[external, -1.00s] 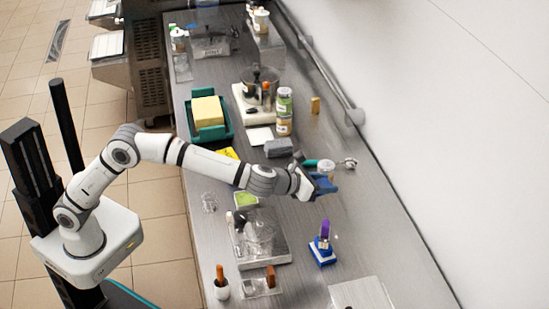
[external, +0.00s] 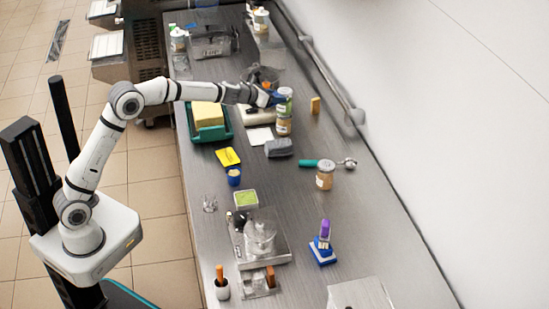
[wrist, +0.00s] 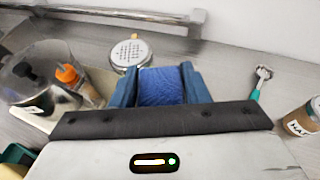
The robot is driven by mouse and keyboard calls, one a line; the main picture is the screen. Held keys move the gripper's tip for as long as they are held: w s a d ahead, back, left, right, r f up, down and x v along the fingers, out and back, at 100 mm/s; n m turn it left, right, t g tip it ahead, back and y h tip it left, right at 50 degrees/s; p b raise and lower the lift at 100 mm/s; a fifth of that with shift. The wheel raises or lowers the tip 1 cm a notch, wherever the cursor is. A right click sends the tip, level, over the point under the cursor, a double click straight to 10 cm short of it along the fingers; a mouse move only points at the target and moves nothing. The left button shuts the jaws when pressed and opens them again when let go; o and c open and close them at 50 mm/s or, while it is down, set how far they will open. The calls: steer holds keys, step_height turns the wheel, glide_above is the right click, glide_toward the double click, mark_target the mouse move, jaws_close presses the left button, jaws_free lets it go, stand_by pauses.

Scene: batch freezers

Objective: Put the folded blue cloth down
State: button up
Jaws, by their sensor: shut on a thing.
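The folded blue cloth (wrist: 162,90) shows in the wrist view, squeezed between the two blue fingers of my gripper (wrist: 159,76). In the external view my gripper (external: 275,98) is over the far half of the steel counter, beside the stacked jars (external: 284,118); the cloth cannot be told clearly from the blue fingers there. Whether the cloth touches anything below is hidden.
A wall rail (wrist: 110,18) runs behind. The right front counter has bare room.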

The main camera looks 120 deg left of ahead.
steer(key=s+a, duration=0.2)
steer(key=s, duration=0.4)
steer(key=b, duration=1.2)
glide_above(265, 135)
step_height(265, 135, down, 12)
steer(key=shift+s+f, duration=0.1)
steer(key=shift+f, duration=0.15)
step_height(265, 135, down, 6)
steer(key=b, duration=0.5)
steer(key=shift+r, duration=0.2)
steer(key=shift+f, duration=0.1)
steer(key=o, duration=1.1)
steer(key=shift+c, duration=0.2)
